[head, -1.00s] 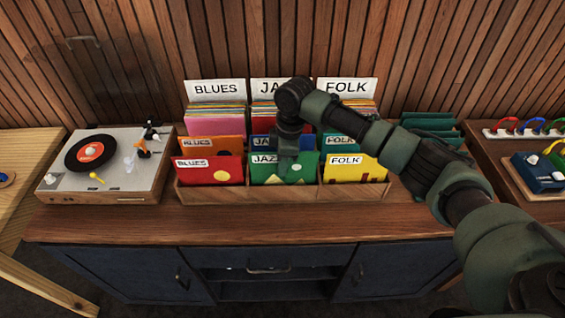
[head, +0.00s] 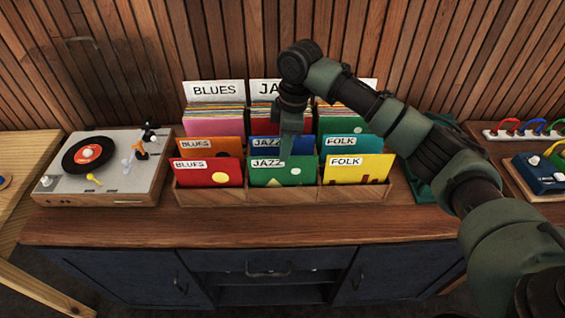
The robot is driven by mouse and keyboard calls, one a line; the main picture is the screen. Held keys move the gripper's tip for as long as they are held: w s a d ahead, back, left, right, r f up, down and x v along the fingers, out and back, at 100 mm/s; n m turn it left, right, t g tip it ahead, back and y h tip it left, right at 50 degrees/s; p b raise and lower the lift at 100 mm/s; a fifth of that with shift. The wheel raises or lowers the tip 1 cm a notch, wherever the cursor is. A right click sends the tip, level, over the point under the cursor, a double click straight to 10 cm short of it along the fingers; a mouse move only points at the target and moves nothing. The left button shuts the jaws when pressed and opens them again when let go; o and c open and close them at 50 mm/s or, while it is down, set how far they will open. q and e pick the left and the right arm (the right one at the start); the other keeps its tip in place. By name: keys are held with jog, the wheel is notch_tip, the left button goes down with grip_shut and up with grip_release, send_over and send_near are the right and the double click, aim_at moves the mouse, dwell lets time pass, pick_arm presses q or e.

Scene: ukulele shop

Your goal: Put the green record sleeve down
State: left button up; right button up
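The green record sleeve (head: 268,177) with a JAZZ label stands in the front middle compartment of the wooden record rack (head: 260,196). A pale dot shows on its face. My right gripper (head: 290,152) points down at the top edge of this sleeve, right of the label. Its fingers are seen edge-on, so I cannot tell whether they are apart, or touching the sleeve. My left gripper is out of view.
Red BLUES (head: 208,176) and yellow FOLK (head: 352,173) sleeves flank it, with more sleeves behind. A turntable (head: 105,167) stands at left. A dark green cloth-like item (head: 428,180) lies right of the rack. The counter front (head: 250,228) is clear.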

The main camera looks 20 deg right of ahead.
jog(key=r, duration=0.5)
jog(key=shift+s+d+r+b, duration=0.1)
jog(key=shift+d+r+b, duration=0.15)
jog(key=shift+d+b, duration=0.05)
jog(key=shift+f, duration=0.1)
dwell(0.4)
